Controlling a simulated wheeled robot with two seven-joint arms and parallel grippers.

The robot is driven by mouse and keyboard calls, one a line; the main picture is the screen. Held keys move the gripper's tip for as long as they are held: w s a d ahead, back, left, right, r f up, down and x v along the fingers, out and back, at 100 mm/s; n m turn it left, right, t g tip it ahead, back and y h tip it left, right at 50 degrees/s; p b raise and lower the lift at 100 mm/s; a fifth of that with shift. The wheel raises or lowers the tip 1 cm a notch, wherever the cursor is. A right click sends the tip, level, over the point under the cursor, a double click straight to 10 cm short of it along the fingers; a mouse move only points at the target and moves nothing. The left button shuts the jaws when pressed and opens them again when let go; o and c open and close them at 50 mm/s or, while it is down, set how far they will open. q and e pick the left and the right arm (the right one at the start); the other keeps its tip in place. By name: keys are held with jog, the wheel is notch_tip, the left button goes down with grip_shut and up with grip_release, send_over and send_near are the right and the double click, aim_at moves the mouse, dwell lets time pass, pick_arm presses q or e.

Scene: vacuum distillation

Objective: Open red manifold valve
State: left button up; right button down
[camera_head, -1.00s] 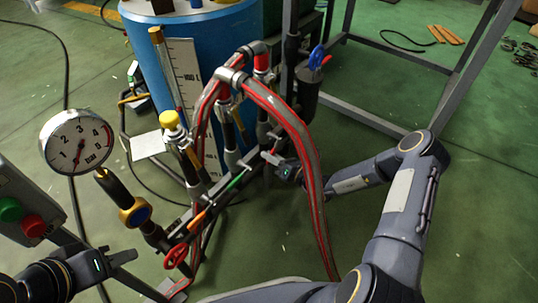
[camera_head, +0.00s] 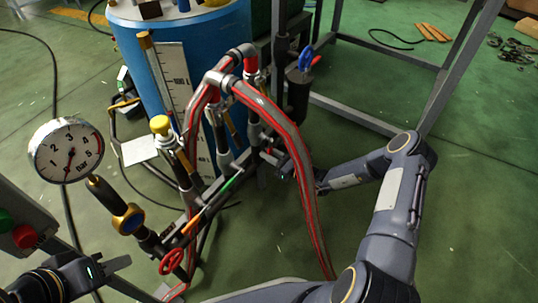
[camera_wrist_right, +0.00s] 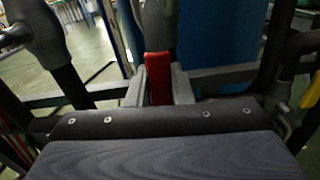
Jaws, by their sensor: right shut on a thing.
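The manifold (camera_head: 210,205) is a dark pipe running diagonally across the head view, with a green lever (camera_head: 231,184) and an orange lever (camera_head: 193,224). My right gripper (camera_head: 268,155) is at its upper right end, partly behind a red-striped hose. In the right wrist view, a red valve handle (camera_wrist_right: 158,78) stands between the close-set fingers, which are shut on it. In the head view this handle is hidden by the gripper. My left gripper (camera_head: 120,272) is open and empty at the lower left, left of a red handwheel (camera_head: 171,262).
Clear hoses with red stripes (camera_head: 285,125) arch over the manifold. A pressure gauge (camera_head: 66,150) stands left, above a box with green and red buttons (camera_head: 24,235). A blue drum (camera_head: 200,50) and metal frame (camera_head: 450,80) are behind.

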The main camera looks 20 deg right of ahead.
dwell(0.4)
jog(key=c, duration=1.3)
grip_release()
jog(key=shift+d, duration=0.1)
jog(key=p+v, duration=0.2)
jog(key=v, duration=0.5)
jog(key=shift+s+d, duration=0.15)
jog(key=shift+s, duration=0.15)
